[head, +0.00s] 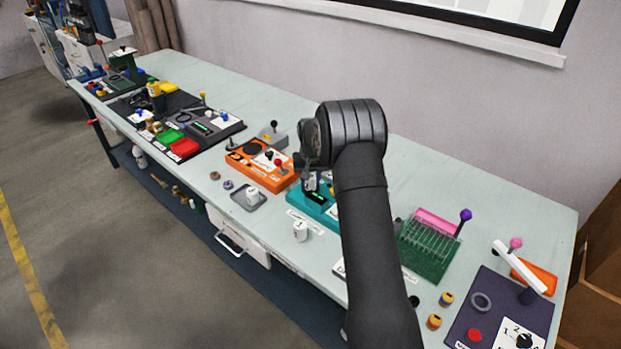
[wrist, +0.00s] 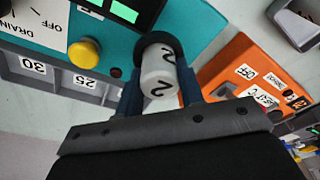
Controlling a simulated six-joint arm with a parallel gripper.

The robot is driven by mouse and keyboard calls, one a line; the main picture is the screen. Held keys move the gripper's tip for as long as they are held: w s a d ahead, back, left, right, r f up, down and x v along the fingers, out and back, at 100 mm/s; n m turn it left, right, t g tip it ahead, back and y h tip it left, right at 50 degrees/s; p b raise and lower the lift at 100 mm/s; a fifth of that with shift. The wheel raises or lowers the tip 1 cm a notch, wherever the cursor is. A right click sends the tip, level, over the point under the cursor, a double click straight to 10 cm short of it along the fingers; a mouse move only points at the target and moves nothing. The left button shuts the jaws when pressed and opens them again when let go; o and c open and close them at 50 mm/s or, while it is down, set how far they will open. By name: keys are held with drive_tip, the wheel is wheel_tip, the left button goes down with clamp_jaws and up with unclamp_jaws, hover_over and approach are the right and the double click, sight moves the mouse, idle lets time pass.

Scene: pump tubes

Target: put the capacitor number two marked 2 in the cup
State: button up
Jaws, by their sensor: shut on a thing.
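The capacitor marked 2 (wrist: 160,82) is a white cylinder held between the two blue fingers of my gripper (wrist: 160,92). Its far end meets a dark round ring (wrist: 160,42) beside the teal unit; I cannot tell whether this is the cup's rim or whether the capacitor is inside it. In the head view my gripper (head: 311,178) is over the teal unit (head: 315,207), and the capacitor in it cannot be made out. The teal unit also shows in the wrist view (wrist: 115,45), with a yellow button and a green display.
A white cylinder (head: 252,195) stands in a small grey tray (head: 241,203), and another white cylinder (head: 300,230) stands near the front edge. An orange unit (head: 258,174) with a red knob is left of the teal unit. A green rack (head: 428,250) stands to the right.

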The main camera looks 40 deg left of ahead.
sight(311, 180)
drive_tip(key=o, duration=1)
drive_tip(key=r, duration=0.4)
drive_tip(key=s+d+r, duration=0.1)
drive_tip(key=r, duration=0.7)
drive_tip(key=shift+s+d, duration=0.15)
drive_tip(key=f, duration=0.4)
drive_tip(key=w+a+f, duration=0.1)
drive_tip(key=f, duration=0.7)
drive_tip(key=shift+w+a+f, duration=0.15)
wheel_tip(311, 180, up, 3)
drive_tip(key=shift+f, duration=0.1)
drive_tip(key=shift+r, duration=0.65)
